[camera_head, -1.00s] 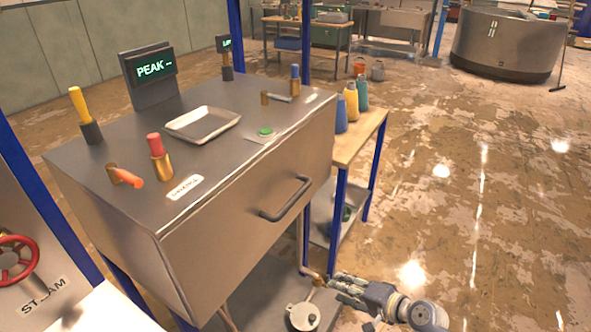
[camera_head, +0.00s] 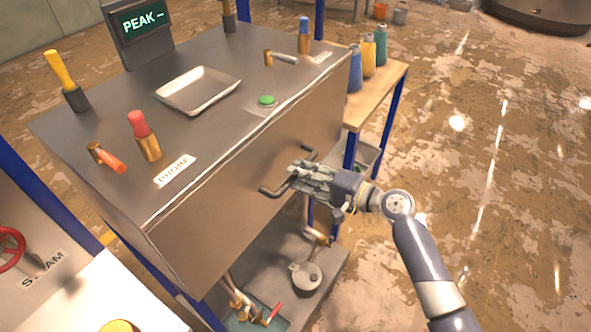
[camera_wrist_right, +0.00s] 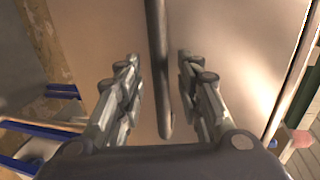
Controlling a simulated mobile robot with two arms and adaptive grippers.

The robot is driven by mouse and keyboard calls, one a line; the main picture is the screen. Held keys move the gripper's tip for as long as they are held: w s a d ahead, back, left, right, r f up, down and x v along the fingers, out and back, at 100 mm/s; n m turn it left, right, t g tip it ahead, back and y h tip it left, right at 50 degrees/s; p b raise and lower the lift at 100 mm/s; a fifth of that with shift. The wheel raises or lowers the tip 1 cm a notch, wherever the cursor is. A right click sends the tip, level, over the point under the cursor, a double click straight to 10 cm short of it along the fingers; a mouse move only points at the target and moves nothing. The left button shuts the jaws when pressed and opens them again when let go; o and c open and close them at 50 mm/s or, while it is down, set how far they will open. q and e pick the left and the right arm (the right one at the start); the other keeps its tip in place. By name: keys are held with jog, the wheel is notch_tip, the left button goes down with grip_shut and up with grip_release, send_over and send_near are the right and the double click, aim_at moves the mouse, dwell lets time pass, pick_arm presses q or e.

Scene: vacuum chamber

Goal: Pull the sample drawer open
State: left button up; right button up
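The sample drawer is the brown metal front (camera_head: 235,215) of the grey cabinet and looks closed in the head view. Its dark bar handle (camera_head: 275,190) stands out from the front. My right gripper (camera_head: 296,176) is at the handle, hiding its middle part. In the right wrist view the gripper (camera_wrist_right: 158,75) is open, its two fingers apart. The handle (camera_wrist_right: 158,60) runs lengthwise between them, with gaps on both sides. The drawer front (camera_wrist_right: 225,50) lies behind it. My left gripper is not in view.
A wooden side table (camera_head: 385,90) with bottles stands close at the right. A lower shelf (camera_head: 270,255) holds a lidded pot. The floor at right is clear.

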jog(key=shift+x, duration=1.05)
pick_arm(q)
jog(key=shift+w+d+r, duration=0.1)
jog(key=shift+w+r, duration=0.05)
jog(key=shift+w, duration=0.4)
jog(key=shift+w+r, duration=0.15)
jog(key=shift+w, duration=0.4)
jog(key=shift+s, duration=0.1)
pick_arm(e)
grip_shut()
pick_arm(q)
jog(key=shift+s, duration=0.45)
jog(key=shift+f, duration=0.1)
